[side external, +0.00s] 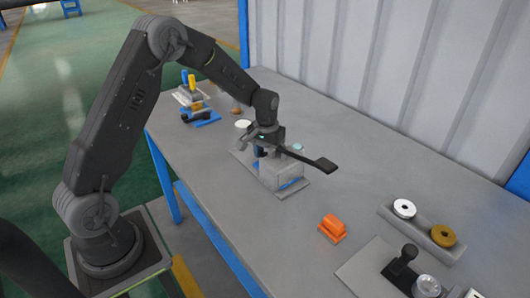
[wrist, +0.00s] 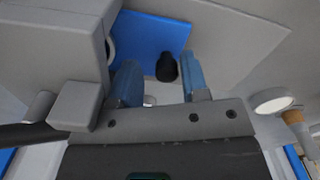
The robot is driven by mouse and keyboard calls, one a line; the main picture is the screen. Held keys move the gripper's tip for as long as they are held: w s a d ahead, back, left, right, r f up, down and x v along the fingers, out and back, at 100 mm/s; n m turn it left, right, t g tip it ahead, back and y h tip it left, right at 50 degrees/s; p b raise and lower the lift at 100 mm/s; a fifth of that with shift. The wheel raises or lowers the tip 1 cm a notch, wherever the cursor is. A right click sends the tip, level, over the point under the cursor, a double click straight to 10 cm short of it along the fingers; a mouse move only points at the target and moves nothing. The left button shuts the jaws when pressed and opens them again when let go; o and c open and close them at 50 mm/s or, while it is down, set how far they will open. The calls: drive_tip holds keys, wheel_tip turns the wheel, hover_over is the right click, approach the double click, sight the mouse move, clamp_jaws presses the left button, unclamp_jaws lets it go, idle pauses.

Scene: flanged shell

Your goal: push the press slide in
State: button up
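The press (side external: 282,172) is a grey block on a flat grey plate, with blue parts low down and a long black lever reaching right. It also shows as a grey housing (wrist: 50,45) at the left of the wrist view. My gripper (side external: 260,150) is low at the press's left side. In the wrist view, its two blue fingers (wrist: 162,82) stand apart. A black knob (wrist: 166,67) shows in the gap between them, over a blue plate (wrist: 150,35); I cannot tell whether a finger touches it. The slide itself is not clearly distinguishable.
An orange block (side external: 332,228) lies right of the press. A grey holder with a white ring (side external: 404,208) and a brass ring (side external: 443,236) is farther right. A fixture with a black knob (side external: 403,260) is at the front. Small blue-based items (side external: 201,117) stand behind left.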

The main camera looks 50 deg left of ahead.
drive_tip(key=shift+o, duration=0.4)
drive_tip(key=shift+a+r, duration=0.1)
drive_tip(key=shift+r, duration=0.3)
wheel_tip(320, 180, up, 13)
